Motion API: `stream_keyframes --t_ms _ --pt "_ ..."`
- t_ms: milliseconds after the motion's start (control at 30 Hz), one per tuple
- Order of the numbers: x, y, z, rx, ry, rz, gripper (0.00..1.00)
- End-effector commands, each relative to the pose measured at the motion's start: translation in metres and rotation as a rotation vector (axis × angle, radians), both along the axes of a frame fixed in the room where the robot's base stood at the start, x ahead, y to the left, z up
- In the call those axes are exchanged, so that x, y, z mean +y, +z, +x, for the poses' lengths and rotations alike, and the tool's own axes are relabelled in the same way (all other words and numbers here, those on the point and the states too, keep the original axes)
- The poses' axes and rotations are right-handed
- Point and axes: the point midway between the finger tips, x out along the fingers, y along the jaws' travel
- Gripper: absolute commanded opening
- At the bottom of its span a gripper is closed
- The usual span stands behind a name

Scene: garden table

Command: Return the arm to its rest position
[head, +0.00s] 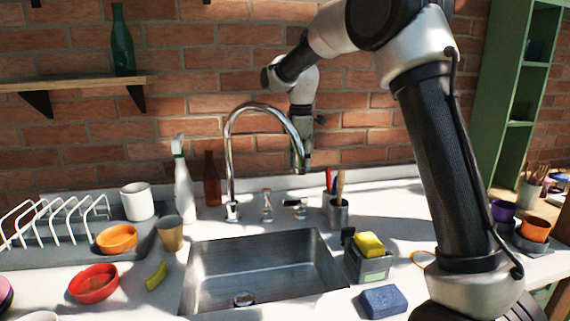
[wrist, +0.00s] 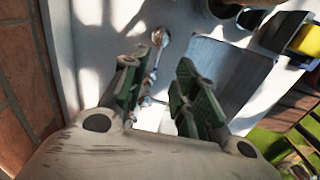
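My arm rises from the right of the head view and bends over toward the brick wall. My gripper (head: 302,158) hangs behind the sink, partly hidden by the curved faucet (head: 230,145). In the wrist view my gripper (wrist: 157,82) has its two green-padded fingers apart. Nothing shows held between them; the pale counter (wrist: 95,45) and chrome tap parts (wrist: 158,40) lie beyond.
The steel sink (head: 215,290) is in front of the faucet. A utensil cup (head: 338,214), a caddy with a yellow sponge (head: 369,244) and a blue sponge (head: 383,301) stand right. A spray bottle (head: 184,190) and dish rack (head: 50,225) are left. A green shelf (head: 495,110) stands right.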

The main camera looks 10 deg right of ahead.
Motion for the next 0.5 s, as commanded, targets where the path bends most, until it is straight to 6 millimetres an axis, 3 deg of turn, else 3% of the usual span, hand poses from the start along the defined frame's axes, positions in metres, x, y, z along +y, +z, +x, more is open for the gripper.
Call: stream_keyframes --t_ms 133,233,333,500 --pt "0.001 -0.002 0.003 -0.012 -0.160 0.004 0.29" --pt "-0.003 -0.023 -0.011 0.017 -0.334 -0.007 0.29" --pt "-0.012 -0.032 -0.040 0.034 -0.525 -0.020 0.29" --pt "-0.041 -0.020 -0.102 0.019 -0.838 -0.014 0.29"
